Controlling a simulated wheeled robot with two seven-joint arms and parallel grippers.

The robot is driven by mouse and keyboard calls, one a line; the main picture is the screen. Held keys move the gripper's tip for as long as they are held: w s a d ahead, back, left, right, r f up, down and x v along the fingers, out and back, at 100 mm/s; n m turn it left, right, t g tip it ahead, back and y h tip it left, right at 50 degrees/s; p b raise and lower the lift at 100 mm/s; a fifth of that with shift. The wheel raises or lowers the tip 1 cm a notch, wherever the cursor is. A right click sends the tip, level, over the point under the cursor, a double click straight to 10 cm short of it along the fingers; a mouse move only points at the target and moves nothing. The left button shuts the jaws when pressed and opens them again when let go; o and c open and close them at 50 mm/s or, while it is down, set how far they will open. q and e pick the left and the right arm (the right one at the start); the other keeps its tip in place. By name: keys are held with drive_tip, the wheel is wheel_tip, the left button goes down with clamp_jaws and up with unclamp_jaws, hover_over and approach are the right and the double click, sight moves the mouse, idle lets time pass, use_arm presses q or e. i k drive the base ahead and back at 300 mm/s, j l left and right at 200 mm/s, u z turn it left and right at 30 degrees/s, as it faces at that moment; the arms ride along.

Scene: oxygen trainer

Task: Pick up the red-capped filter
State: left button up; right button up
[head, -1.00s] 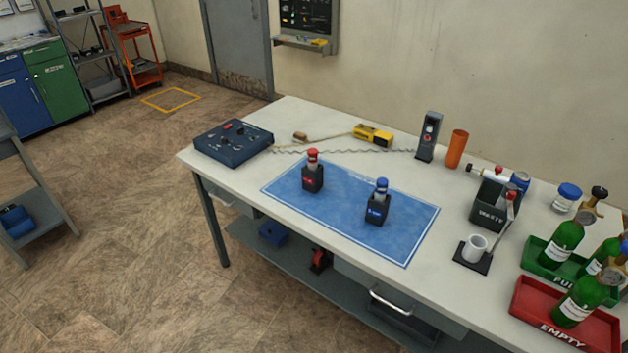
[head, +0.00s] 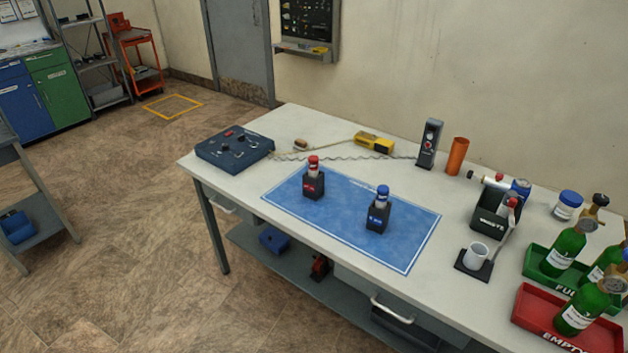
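The red-capped filter (head: 313,167) stands upright in a dark holder (head: 313,186) on the blue mat (head: 342,233), near the mat's back left. A blue-capped filter (head: 382,195) stands upright in a similar dark holder (head: 377,217) to its right on the same mat. The lower part of each filter is hidden inside its holder. Neither of my grippers shows in the head view.
A dark control box (head: 234,148) sits at the table's left end. An orange cup (head: 457,156), a white cup (head: 475,254), a dark bin (head: 492,215) and trays of green bottles (head: 540,262) crowd the right.

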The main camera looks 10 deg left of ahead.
sight(313, 160)
drive_tip(key=j+z, duration=0.15)
drive_tip(key=z, duration=0.55)
drive_tip(key=j+z, duration=0.35)
drive_tip(key=j, duration=0.2)
drive_tip(key=k+j+z, duration=0.1)
drive_tip(key=j+z, duration=0.25)
drive_tip(key=j, duration=0.2)
drive_tip(key=k+j+z, duration=0.1)
drive_tip(key=j+z, duration=0.2)
drive_tip(key=j, duration=0.2)
